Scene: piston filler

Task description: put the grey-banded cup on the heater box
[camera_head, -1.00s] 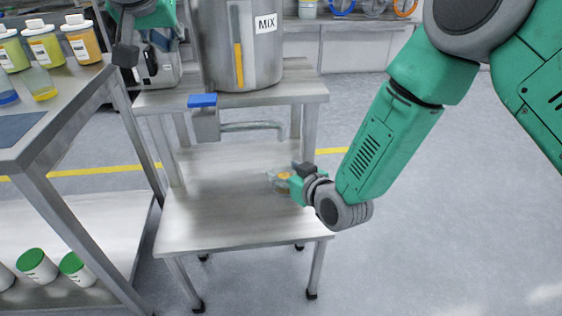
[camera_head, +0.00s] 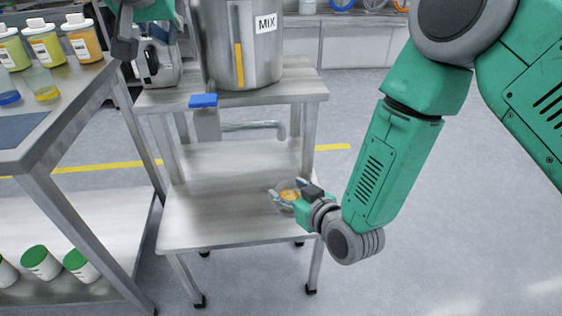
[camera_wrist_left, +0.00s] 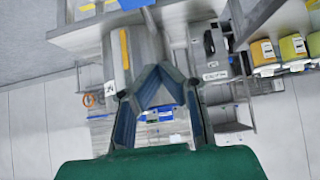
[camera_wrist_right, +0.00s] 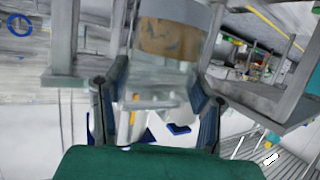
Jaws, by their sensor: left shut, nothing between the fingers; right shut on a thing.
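A clear cup with amber contents (camera_head: 289,196) is held by my right gripper (camera_head: 294,199), above the right part of the lower metal shelf. In the right wrist view the cup (camera_wrist_right: 168,38) sits between the fingertips, with a greyish band above the amber. My right gripper is shut on it. My left gripper (camera_head: 125,46) is shut and empty, high up left of the steel tank; its fingers also show in the left wrist view (camera_wrist_left: 158,72). I cannot tell which thing is the heater box. A grey device (camera_head: 165,68) stands behind the left gripper, partly hidden.
The steel tank marked MIX (camera_head: 240,50) stands on the upper shelf, with a blue-topped spout (camera_head: 203,101) over the lower shelf (camera_head: 215,215). The left table (camera_head: 75,90) carries bottles (camera_head: 45,45) and two clear cups (camera_head: 42,84). Floor at right is clear.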

